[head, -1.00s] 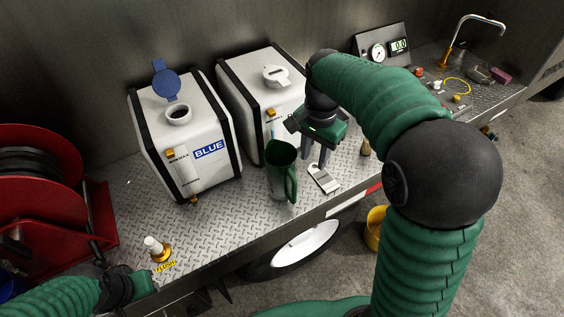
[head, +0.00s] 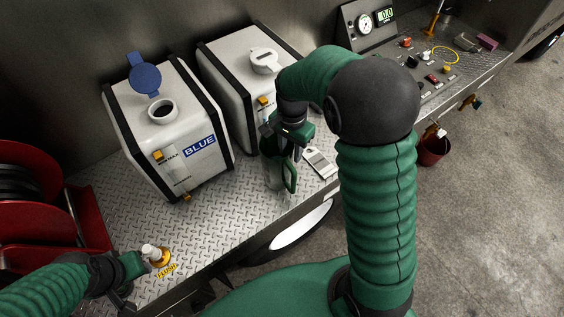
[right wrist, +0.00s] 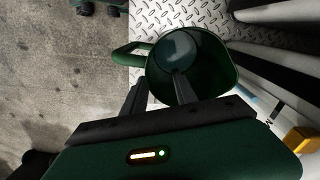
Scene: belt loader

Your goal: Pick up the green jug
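The green jug (head: 273,172) stands upright on the metal deck (head: 225,205), in front of the white tanks. Its handle faces right and toward the front edge. In the right wrist view I look down into the open jug (right wrist: 213,65), with its handle at the left. My right gripper (head: 289,153) is down at the jug's rim and partly hides it. In the right wrist view its fingers (right wrist: 160,95) are apart, one over the jug's opening and one outside near the handle side. Contact is unclear. My left gripper (head: 147,262) is at the lower left; its fingers are unclear.
The tank marked BLUE (head: 198,125) with its blue lid open and a second white tank (head: 225,60) stand behind the jug. A grey-white tag (head: 320,162) lies right of it. A flush fitting (head: 158,256) is beside my left gripper. A red hose reel (head: 35,210) stands left.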

